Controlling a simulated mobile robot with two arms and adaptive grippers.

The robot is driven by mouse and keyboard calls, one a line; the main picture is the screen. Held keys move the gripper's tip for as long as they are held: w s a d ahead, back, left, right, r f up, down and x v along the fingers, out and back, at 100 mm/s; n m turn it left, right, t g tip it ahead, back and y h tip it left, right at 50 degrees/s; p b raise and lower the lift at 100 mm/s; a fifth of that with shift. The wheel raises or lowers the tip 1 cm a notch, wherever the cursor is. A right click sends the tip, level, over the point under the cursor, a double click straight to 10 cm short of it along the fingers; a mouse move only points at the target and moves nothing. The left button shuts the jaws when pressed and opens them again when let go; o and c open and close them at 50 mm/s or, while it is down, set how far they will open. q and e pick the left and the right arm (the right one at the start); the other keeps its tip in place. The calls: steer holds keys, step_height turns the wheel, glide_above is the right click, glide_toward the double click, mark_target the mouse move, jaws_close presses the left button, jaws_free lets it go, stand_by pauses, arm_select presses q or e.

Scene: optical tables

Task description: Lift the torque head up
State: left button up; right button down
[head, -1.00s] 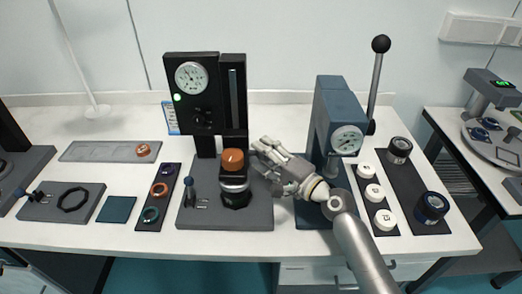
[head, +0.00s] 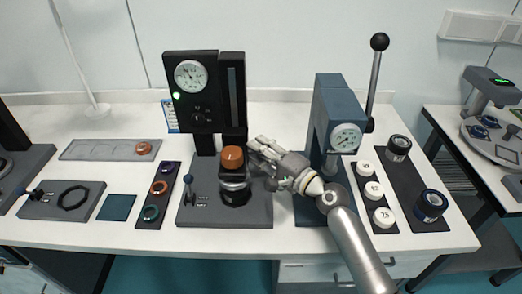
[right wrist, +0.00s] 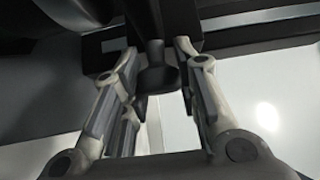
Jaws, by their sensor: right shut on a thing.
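The torque head appears to be the black unit with a round white dial (head: 191,76) and a green light, on the black tester beside a slotted column (head: 232,88). Below it, an orange cap (head: 232,158) sits on a dark round holder on the grey base. My right gripper (head: 256,148) is just right of the orange cap, at the foot of the column. In the right wrist view its two fingers (right wrist: 157,62) stand on either side of a dark handle-like part (right wrist: 155,78) and are shut on it. The exact contact is partly hidden. My left gripper is not in view.
A blue press (head: 330,105) with a tall lever stands right of my gripper. White weights (head: 373,190) and dark cylinders (head: 431,205) lie on mats further right. Coloured rings (head: 158,187) and a grey tray (head: 95,149) are on the left.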

steer(key=shift+r, duration=0.1)
step_height(320, 180, up, 4)
steer(key=p, duration=0.3)
steer(key=shift+r+p, duration=0.1)
steer(key=shift+p, duration=0.25)
steer(key=c, duration=1.1)
jaws_free()
steer(key=shift+f, duration=0.2)
steer(key=v, duration=1.2)
